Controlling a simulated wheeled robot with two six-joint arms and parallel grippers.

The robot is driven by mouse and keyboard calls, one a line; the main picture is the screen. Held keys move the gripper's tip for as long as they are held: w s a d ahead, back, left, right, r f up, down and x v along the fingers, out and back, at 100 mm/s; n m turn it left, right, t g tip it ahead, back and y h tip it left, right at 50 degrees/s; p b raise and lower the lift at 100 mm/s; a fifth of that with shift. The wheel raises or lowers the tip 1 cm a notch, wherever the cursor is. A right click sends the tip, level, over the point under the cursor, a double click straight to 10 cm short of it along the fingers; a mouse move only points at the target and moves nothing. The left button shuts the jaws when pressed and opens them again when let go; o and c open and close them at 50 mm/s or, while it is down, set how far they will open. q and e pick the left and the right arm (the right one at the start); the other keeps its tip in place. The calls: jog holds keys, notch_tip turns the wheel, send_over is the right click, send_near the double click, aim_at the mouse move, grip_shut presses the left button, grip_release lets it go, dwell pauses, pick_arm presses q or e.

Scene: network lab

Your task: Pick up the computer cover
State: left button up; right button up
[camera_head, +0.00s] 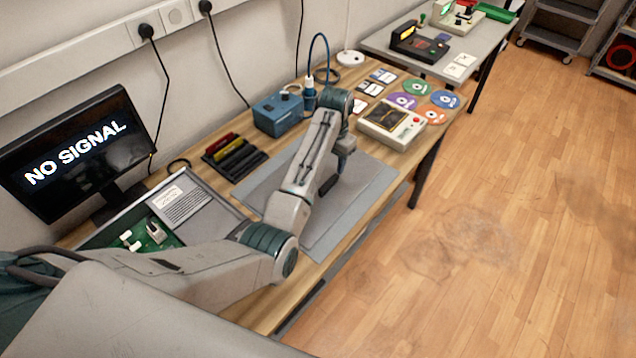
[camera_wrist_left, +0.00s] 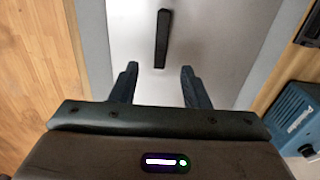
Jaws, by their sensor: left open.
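The computer cover (camera_head: 347,205) is a flat light-grey panel with a black bar handle (camera_head: 327,186). It lies on the wooden bench, partly hidden by my left arm in the head view. In the left wrist view the cover (camera_wrist_left: 205,35) fills the middle, and its handle (camera_wrist_left: 162,40) stands just beyond the fingertips. My left gripper (camera_wrist_left: 158,72) is open and empty, pointing down over the cover with the handle roughly in line with the gap between its fingers. In the head view my left gripper (camera_head: 338,170) is small and close to the handle. My right gripper is not in view.
An open computer case (camera_head: 215,205) with a green board lies nearer, beside the monitor (camera_head: 75,150). A blue box (camera_head: 278,113) and dark modules (camera_head: 234,158) sit behind the cover. A cream device (camera_head: 391,124) and several discs lie farther along the bench.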

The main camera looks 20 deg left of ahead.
aim_at(330, 181)
pick_arm(q)
notch_tip(330, 181, down, 3)
jog(key=shift+r, duration=0.1)
jog(key=shift+s+a+f+p, duration=0.1)
jog(key=shift+f+p, duration=0.2)
jog(key=shift+p, duration=0.2)
jog(key=f, duration=0.1)
jog(key=f+p, duration=0.1)
jog(key=f, duration=0.1)
jog(key=shift+s+f, duration=0.2)
jog(key=shift+f, duration=0.65)
jog(key=shift+r, duration=0.1)
grip_shut()
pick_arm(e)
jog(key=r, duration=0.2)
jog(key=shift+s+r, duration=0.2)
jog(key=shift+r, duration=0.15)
